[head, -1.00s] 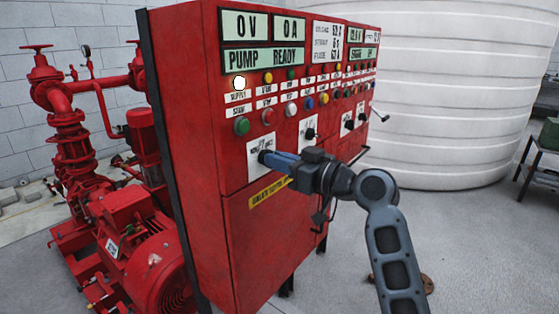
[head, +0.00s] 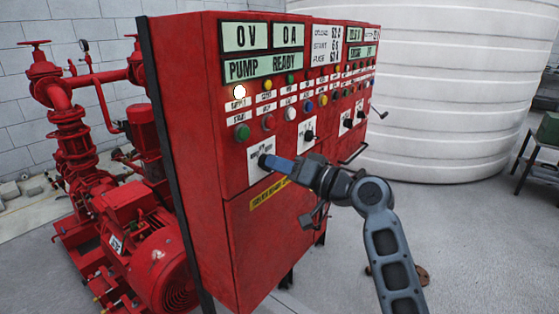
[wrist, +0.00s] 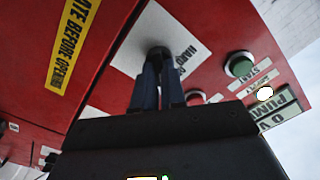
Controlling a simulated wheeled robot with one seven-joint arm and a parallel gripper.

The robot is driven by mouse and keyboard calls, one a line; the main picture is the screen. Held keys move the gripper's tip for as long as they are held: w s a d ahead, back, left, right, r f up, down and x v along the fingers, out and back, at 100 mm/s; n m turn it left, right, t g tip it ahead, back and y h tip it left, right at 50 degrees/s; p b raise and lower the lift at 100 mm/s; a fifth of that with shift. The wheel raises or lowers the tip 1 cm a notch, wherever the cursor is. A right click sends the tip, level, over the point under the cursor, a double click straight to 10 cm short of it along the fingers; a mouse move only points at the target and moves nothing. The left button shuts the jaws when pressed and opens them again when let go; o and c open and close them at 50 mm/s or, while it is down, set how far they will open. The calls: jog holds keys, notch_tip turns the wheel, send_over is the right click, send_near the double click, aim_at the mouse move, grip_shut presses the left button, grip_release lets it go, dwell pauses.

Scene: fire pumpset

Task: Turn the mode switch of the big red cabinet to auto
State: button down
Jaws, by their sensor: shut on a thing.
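The big red cabinet (head: 189,95) stands in the middle of the head view, its front facing right. Its leftmost mode switch is a black knob (head: 263,160) on a white label plate (head: 254,172), below the green and red buttons. My gripper (head: 269,162) reaches it from the right, and its blue fingers are shut on the knob. In the wrist view the two fingers (wrist: 159,75) close around the black knob (wrist: 158,52), on the white plate (wrist: 135,40). The fingers cover much of the knob, so I cannot tell which position it points to.
More black switches (head: 308,136) sit to the right on the same front. A yellow warning label (head: 270,192) is below the switch. The red pump (head: 145,250) stands left of the cabinet, a white tank (head: 440,90) behind it.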

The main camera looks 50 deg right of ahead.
jog(key=shift+m, duration=0.5)
jog(key=c, duration=1.2)
grip_release()
jog(key=s+b, duration=0.1)
jog(key=s, duration=0.6)
jog(key=shift+s+d, duration=0.15)
jog(key=shift+s, duration=0.25)
